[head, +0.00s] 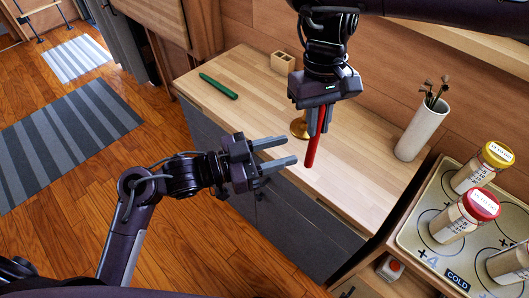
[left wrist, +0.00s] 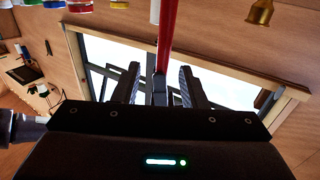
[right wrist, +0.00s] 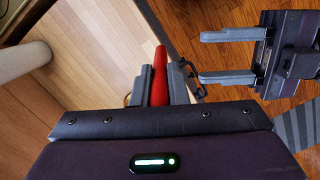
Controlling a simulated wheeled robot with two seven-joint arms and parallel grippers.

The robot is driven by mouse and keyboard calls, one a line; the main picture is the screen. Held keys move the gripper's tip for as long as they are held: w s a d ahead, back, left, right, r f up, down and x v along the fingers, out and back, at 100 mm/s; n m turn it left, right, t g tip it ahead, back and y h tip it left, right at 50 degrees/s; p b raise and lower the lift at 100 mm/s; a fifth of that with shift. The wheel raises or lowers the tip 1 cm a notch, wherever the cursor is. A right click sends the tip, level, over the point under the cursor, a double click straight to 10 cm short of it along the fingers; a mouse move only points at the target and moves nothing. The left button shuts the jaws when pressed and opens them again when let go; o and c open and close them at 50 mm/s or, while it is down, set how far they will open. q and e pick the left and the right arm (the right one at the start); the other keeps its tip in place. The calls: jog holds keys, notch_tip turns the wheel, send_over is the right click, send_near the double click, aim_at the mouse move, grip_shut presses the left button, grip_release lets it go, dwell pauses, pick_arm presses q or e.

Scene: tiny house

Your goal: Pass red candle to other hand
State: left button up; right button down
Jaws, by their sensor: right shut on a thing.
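The red candle (head: 312,150) hangs from my right gripper (head: 320,112) above the wooden counter, tilted slightly, with its lower end free. The right wrist view shows the candle (right wrist: 160,78) between the two shut fingers (right wrist: 160,88). My left gripper (head: 286,152) is open and empty, just left of the candle's lower part, its fingers pointing toward it. It also shows open in the right wrist view (right wrist: 215,57). In the left wrist view the candle (left wrist: 168,35) lines up with the gap between the left fingers (left wrist: 160,82), with no visible contact.
A brass holder (head: 299,130) stands on the counter (head: 255,100) behind the right gripper. A green candle (head: 218,86) lies at the counter's left. A wooden block (head: 284,62), a white vase (head: 420,130) and a tray (head: 412,238) with several jars are farther around.

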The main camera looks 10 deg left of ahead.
aim_at(312, 143)
pick_arm(q)
jog(key=x, duration=0.9)
jog(key=shift+c, duration=0.2)
grip_shut()
pick_arm(e)
jog(key=shift+w, duration=0.1)
jog(key=c, duration=1.3)
grip_release()
jog(key=shift+c, duration=0.2)
jog(key=shift+r, duration=0.1)
